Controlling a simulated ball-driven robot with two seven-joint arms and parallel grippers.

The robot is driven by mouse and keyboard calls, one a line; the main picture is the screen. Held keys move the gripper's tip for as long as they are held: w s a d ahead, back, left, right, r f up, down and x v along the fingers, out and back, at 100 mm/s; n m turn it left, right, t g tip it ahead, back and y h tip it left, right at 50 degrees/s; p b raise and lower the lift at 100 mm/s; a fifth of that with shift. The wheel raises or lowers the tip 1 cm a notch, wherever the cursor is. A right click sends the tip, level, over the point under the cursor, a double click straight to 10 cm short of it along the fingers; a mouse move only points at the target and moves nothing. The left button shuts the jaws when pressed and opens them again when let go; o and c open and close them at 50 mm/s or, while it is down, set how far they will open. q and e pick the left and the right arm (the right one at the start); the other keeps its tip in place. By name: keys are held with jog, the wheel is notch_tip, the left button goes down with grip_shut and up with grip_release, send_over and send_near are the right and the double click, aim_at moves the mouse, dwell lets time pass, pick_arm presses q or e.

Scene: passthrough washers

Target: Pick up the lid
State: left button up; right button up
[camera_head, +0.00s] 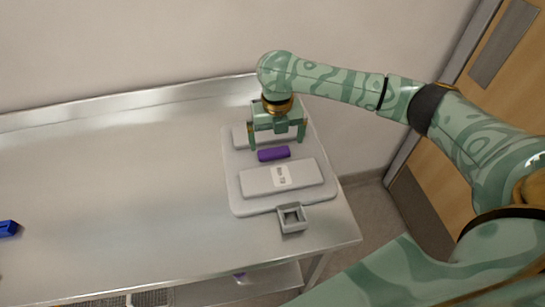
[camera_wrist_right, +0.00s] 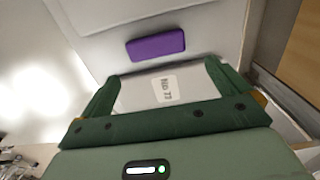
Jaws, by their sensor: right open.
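Two flat grey lid-like pieces with a purple block (camera_head: 273,154) between them lie on a light grey tray (camera_head: 240,207). The front piece (camera_head: 258,182) carries a white label. The back piece (camera_head: 239,138) is mostly hidden by my right gripper (camera_head: 277,142), which is open and points down over it. In the right wrist view, a labelled grey piece (camera_wrist_right: 135,93) lies between the open fingers of my right gripper (camera_wrist_right: 160,72); I cannot tell whether they touch it. The purple block (camera_wrist_right: 156,44) shows just beyond the fingertips. My left gripper is not in view.
A small grey square frame (camera_head: 292,219) sits at the tray's front edge. A blue object (camera_head: 8,229) is at the far left of the metal table (camera_head: 120,190). A wall is behind, and a wooden door (camera_head: 490,100) is at right.

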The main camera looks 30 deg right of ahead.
aim_at(275, 155)
jog(key=shift+f, duration=0.5)
notch_tip(275, 155, down, 5)
jog(key=shift+a+b, duration=0.15)
jog(key=shift+b, duration=1.1)
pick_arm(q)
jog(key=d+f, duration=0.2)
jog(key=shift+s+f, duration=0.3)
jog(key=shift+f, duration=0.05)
pick_arm(e)
jog(key=shift+r, duration=0.15)
jog(key=shift+c, duration=1.2)
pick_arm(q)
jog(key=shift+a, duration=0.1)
pick_arm(e)
jog(key=shift+w, duration=0.1)
jog(key=c, duration=1.2)
